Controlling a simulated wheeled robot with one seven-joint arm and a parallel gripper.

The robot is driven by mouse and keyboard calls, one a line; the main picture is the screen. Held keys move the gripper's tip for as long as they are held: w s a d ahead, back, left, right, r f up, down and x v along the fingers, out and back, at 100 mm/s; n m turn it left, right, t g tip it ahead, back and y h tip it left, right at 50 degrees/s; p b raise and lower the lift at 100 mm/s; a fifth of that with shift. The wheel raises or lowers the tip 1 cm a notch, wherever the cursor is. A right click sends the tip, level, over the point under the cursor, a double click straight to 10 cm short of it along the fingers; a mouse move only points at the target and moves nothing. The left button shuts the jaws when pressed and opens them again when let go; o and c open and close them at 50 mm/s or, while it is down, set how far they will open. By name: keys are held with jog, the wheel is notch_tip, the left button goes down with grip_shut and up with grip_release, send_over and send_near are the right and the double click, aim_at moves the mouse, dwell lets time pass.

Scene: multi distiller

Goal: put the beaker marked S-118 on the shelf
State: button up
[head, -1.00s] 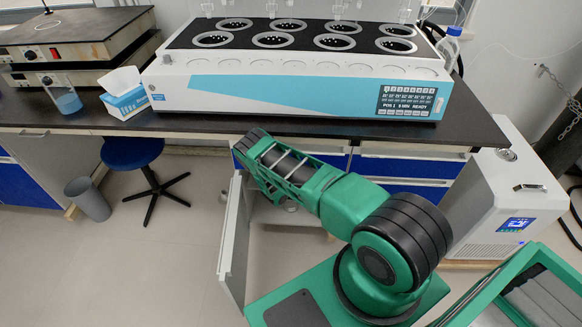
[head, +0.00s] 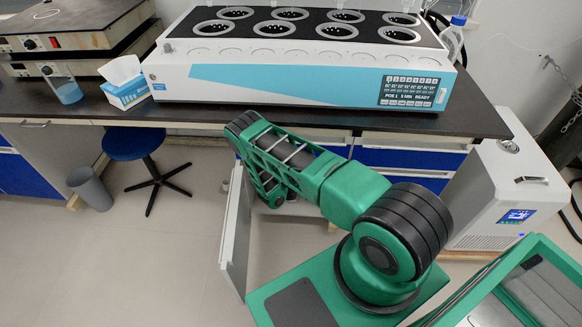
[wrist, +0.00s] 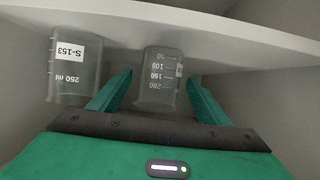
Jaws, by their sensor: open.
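In the wrist view my gripper (wrist: 158,98) is open, with one green finger on each side of a clear beaker (wrist: 157,75). This beaker shows white graduations, and a small pale label at its right edge is turned too far to read. A second clear beaker (wrist: 75,70), marked S-153 and 250 ml, stands to the left, outside the fingers. I cannot read S-118 anywhere. A pale shelf board (wrist: 190,30) crosses the top of the wrist view. In the head view my arm reaches down under the bench and my gripper is hidden.
An open cabinet door (head: 236,230) stands left of my arm, under the bench (head: 330,122). A multi-position distiller (head: 280,75) is on top. A blue stool (head: 136,143) and bin (head: 90,188) stand left; a white chiller unit (head: 505,200) stands right.

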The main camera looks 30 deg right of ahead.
jog(key=shift+v, duration=2)
